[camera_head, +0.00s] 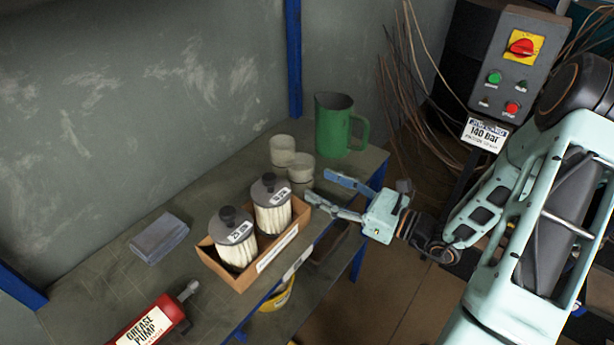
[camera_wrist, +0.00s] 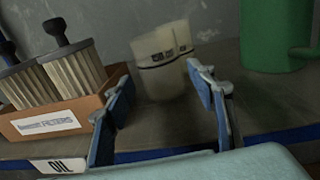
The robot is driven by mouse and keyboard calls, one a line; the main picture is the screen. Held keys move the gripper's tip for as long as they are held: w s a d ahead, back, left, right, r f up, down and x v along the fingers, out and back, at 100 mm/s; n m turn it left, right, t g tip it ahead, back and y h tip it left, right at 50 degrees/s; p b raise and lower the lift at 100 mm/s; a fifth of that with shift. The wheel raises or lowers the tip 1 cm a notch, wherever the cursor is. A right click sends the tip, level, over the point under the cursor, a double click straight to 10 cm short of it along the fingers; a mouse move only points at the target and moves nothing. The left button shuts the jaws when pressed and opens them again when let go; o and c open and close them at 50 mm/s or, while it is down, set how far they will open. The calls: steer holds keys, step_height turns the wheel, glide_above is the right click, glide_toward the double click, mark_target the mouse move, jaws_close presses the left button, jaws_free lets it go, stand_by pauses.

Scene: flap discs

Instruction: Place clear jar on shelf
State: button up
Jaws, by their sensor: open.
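Two pale, clear jars stand close together on the shelf: a rear jar (camera_head: 282,150) and a front jar (camera_head: 300,167). In the wrist view they overlap as pale jar shapes (camera_wrist: 163,62) with dark markings, and I cannot cleanly separate them. My gripper (camera_head: 317,187) is open and empty at the shelf's front edge, with its fingers pointing toward the jars. In the wrist view the blue fingers (camera_wrist: 160,85) stand apart, with the jars beyond and between their tips. I see no contact. The shelf (camera_head: 190,215) is a grey-green board on blue posts.
A green jug (camera_head: 333,125) stands right of the jars. A cardboard box (camera_head: 262,262) holding two lidded filters sits to the left. A folded grey cloth (camera_head: 159,238) and a red grease pump (camera_head: 148,324) lie farther left. A control box (camera_head: 513,70) stands behind my arm.

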mark_target(299, 172)
steer(key=shift+o, duration=0.5)
steer(key=v, duration=0.4)
steer(key=shift+s+d, duration=0.15)
steer(key=shift+d, duration=0.1)
steer(key=shift+w+a+r+b, duration=0.3)
steer(key=shift+a+r+b, duration=0.15)
steer(key=shift+b, duration=0.75)
steer(key=x, duration=0.5)
steer(key=shift+w+a+r+b, duration=0.1)
steer(key=shift+a+r+b, duration=0.1)
steer(key=shift+b, duration=0.2)
steer(key=shift+f+b+x, duration=0.2)
steer(key=shift+b+x, duration=0.6)
steer(key=shift+x, duration=1.9)
steer(key=shift+c, duration=0.3)
steer(key=c, duration=1)
steer(key=shift+r, duration=0.1)
